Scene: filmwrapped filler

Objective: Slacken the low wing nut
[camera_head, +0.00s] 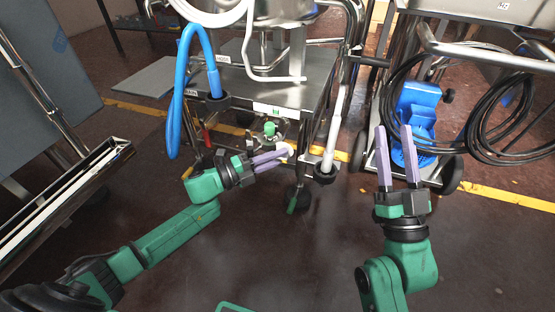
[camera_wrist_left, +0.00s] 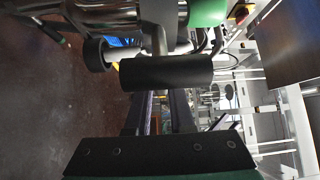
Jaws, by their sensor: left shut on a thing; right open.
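My left gripper (camera_head: 283,156) reaches in low at the front of the wheeled cart (camera_head: 275,92), its purple fingers close together at a small pale part (camera_head: 285,149), which looks like the low wing nut. In the left wrist view, a dark cylindrical bar (camera_wrist_left: 167,73) on a short stem crosses in front of the fingers and hides their tips, so the grip itself is not clear. A green knob (camera_head: 269,128) sits just above the left fingers. My right gripper (camera_head: 393,130) is open and empty, fingers upright and apart, in front of a blue machine.
A blue hose (camera_head: 178,110) hangs at the cart's left. A blue machine (camera_head: 417,115) and coiled black cables (camera_head: 480,125) stand on a trolley at right. A metal-edged panel (camera_head: 60,200) stands at far left. The front floor between my arms is clear.

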